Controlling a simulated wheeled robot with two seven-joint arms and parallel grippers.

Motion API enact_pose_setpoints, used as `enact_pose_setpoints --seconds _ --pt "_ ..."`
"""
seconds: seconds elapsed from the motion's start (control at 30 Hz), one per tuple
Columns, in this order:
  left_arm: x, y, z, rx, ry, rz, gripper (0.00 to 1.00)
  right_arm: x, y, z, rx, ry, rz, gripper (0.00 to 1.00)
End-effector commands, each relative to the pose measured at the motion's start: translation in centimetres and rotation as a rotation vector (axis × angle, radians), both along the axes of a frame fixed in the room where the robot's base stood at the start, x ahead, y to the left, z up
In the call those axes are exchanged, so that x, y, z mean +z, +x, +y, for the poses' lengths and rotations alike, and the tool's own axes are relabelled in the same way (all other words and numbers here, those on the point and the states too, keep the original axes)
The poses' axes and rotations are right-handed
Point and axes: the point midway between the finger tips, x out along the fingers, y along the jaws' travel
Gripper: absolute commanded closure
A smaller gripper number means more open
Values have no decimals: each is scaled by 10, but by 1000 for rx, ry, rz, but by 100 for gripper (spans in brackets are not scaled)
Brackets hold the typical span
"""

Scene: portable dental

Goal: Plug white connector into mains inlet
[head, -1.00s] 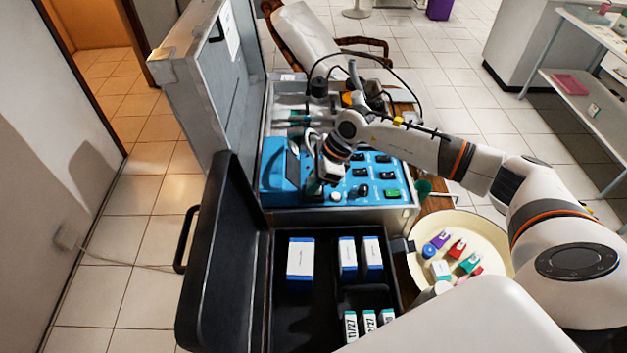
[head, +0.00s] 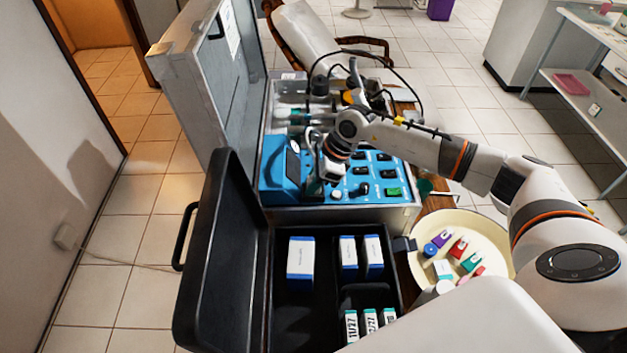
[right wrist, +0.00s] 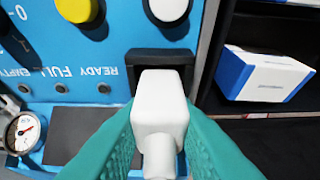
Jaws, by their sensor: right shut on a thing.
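The white connector (right wrist: 160,105) is held between the teal fingers of my right gripper (right wrist: 160,112), which is shut on it. Its far end is lined up with the black-framed mains inlet (right wrist: 161,56) on the blue panel (right wrist: 112,22) and covers the inlet's middle and lower part. I cannot tell whether it is touching or partly inside the inlet. In the head view, my right gripper (head: 323,174) is at the left part of the blue panel, and it hides the connector and inlet. My left gripper is not in view.
A yellow knob (right wrist: 76,8) and a white knob (right wrist: 169,8) stick out near the inlet. A gauge (right wrist: 22,130) lies left. The open black case (head: 283,328) with blue-white boxes (head: 301,258) is in front. A cream bowl (head: 500,232) with small items stands right.

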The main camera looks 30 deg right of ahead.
Motion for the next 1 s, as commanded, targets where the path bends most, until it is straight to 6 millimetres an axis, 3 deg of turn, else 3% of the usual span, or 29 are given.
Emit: enact_pose_setpoints --seconds 0.53,0.57,0.7,1.0 --pt "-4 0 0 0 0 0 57 -5 -1 0 1 -1 2 98" --pt "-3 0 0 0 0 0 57 -4 -1 0 0 -1 3 71" --pt "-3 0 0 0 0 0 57 -5 -2 0 1 -1 6 51" --pt "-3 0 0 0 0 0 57 -8 -4 2 6 -1 14 51"
